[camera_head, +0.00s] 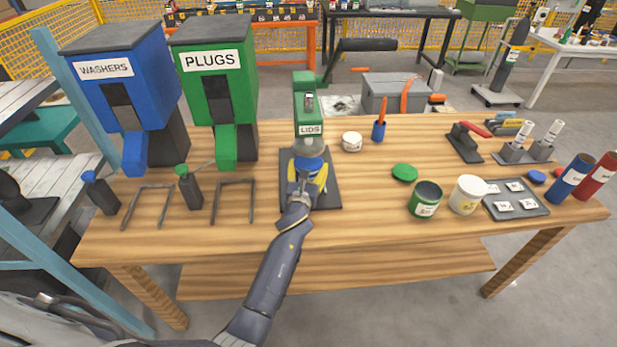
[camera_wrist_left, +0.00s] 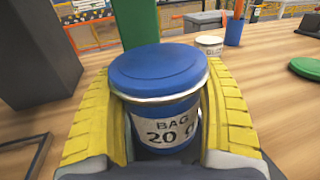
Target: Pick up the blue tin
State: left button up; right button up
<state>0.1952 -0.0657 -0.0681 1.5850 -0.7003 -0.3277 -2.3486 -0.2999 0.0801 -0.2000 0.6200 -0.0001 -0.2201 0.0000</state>
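The blue tin (camera_wrist_left: 163,118) has a blue lid (camera_wrist_left: 158,70) and a white label reading "BAG 20". It stands upright at the green LIDS station in the head view (camera_head: 308,164), over a dark base plate (camera_head: 325,194). My left gripper (camera_head: 307,174) reaches it from the front. In the left wrist view its yellow ribbed fingers (camera_wrist_left: 158,95) lie close along both sides of the tin, with no clear gap, and look shut on it. The tin's underside is hidden. My right gripper is not in view.
The green LIDS station (camera_head: 307,100) stands right behind the tin. The blue WASHERS dispenser (camera_head: 125,85) and green PLUGS dispenser (camera_head: 215,80) are to the left. An open green tin (camera_head: 425,200), a white tub (camera_head: 468,194) and a green lid (camera_head: 405,172) are to the right.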

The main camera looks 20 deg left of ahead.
pick_arm(q)
jog(key=c, duration=0.3)
jog(key=shift+c, duration=0.2)
jog(key=shift+r, duration=0.2)
